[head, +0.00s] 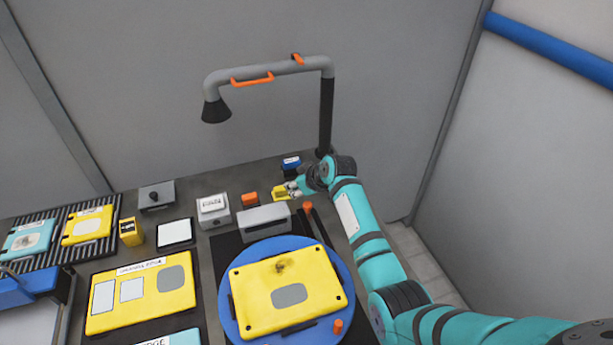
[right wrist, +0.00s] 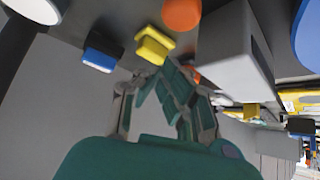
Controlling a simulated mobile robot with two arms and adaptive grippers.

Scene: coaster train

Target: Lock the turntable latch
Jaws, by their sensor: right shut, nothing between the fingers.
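The blue turntable (head: 228,310) is a round disc at the front, with a yellow plate (head: 312,283) lying flat on it. A small orange peg (head: 338,326) stands at the disc's front right rim. A dark bar with an orange end (head: 308,206) lies behind the disc; which part is the latch I cannot tell. My right gripper (head: 291,188) is at the back of the table, beside a small yellow block (head: 279,193). In the right wrist view, my gripper (right wrist: 165,82) is shut and empty, just short of the yellow block (right wrist: 154,45). My left gripper is out of view.
A grey box (head: 264,219) stands between the gripper and the turntable. A blue block (head: 291,163) is behind the gripper, near the lamp post (head: 325,115). An orange block (head: 250,199) and a white-labelled box (head: 213,209) stand left. A yellow panel (head: 140,295) lies front left.

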